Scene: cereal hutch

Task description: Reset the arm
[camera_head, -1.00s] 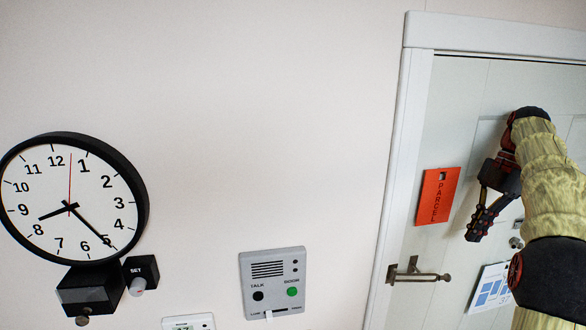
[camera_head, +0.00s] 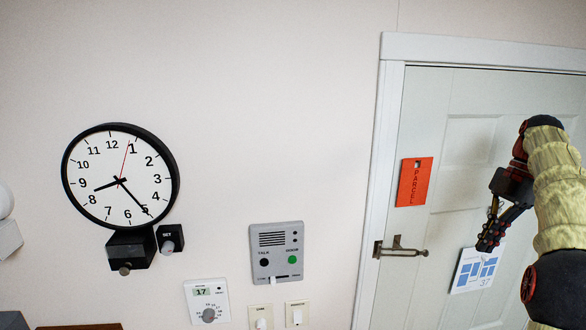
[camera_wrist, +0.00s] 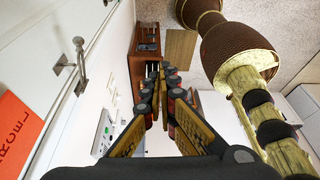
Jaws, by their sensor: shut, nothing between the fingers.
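My gripper (camera_head: 494,228) is at the right in the head view, in front of the white door (camera_head: 450,122). Its fingers point down and are closed together with nothing held. In the wrist view my gripper (camera_wrist: 157,75) shows its fingers meeting in the middle. My arm comes in from the right edge of the head view, bent at the wrist.
An orange parcel tag (camera_head: 414,182), a lever handle (camera_head: 401,249) and a paper notice (camera_head: 475,270) are on the door. A clock (camera_head: 121,183), an intercom (camera_head: 277,253) and a thermostat (camera_head: 208,302) are on the wall. A brown wooden unit (camera_wrist: 144,60) shows in the wrist view.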

